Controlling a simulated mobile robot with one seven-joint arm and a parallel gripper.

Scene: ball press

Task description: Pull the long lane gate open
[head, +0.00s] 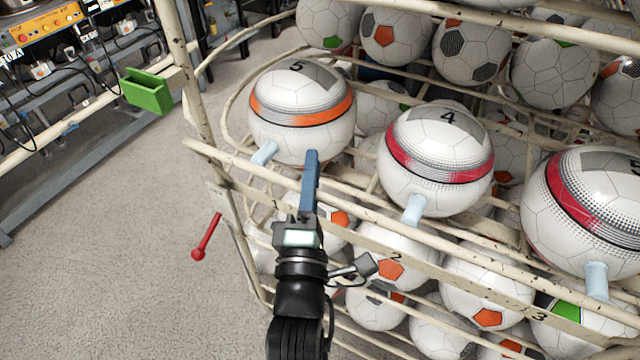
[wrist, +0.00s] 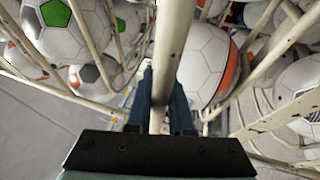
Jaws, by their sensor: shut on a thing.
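The long lane gate appears to be the cream bar (head: 430,232) along the front of the ball rack; I cannot tell exactly where it ends. My gripper (head: 311,168) is at the rack front, below the ball marked 5. In the wrist view my gripper (wrist: 160,100) has its blue fingers on either side of a cream bar (wrist: 172,50), closed on it. The exact contact is partly hidden in the head view by the finger.
Balls marked 5 (head: 300,110) and 4 (head: 436,155) rest behind the front bars, with light blue pegs (head: 413,209) beside them. More balls fill the rack. A red-knobbed lever (head: 207,238) and green box (head: 147,92) are at left. The floor (head: 110,220) there is clear.

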